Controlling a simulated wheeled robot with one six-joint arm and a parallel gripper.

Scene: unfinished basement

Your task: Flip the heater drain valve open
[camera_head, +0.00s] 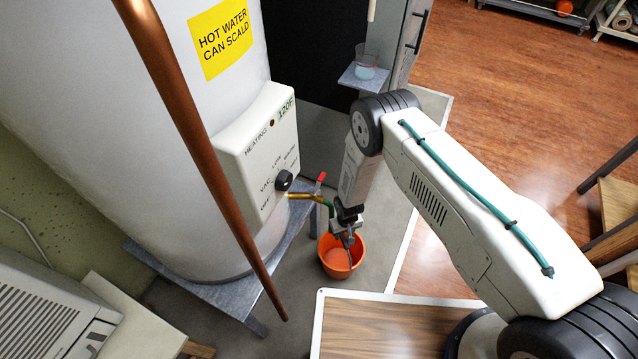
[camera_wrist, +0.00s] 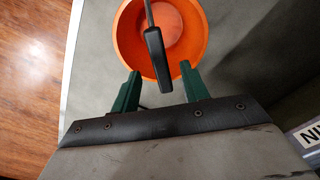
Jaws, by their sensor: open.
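The drain valve (camera_head: 302,196) is a brass spout low on the white heater tank (camera_head: 190,120), with a red lever (camera_head: 320,178) sticking up at its outer end. A green hose (camera_head: 330,208) hangs from the spout. My gripper (camera_head: 348,238) points down over an orange bucket (camera_head: 329,262), to the right of and below the valve. In the wrist view my gripper's green fingers (camera_wrist: 160,70) are apart, with a black handle on a thin metal shaft (camera_wrist: 154,50) showing between them over the bucket (camera_wrist: 198,45). I cannot tell its depth. The valve is not visible there.
A copper pipe (camera_head: 190,130) runs diagonally in front of the tank. The control box (camera_head: 262,150) with a black knob is just above the valve. A grey stand (camera_head: 215,290) supports the tank. A small shelf (camera_head: 355,80) holds a clear beaker (camera_head: 366,65). A wooden top (camera_head: 390,325) lies in front.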

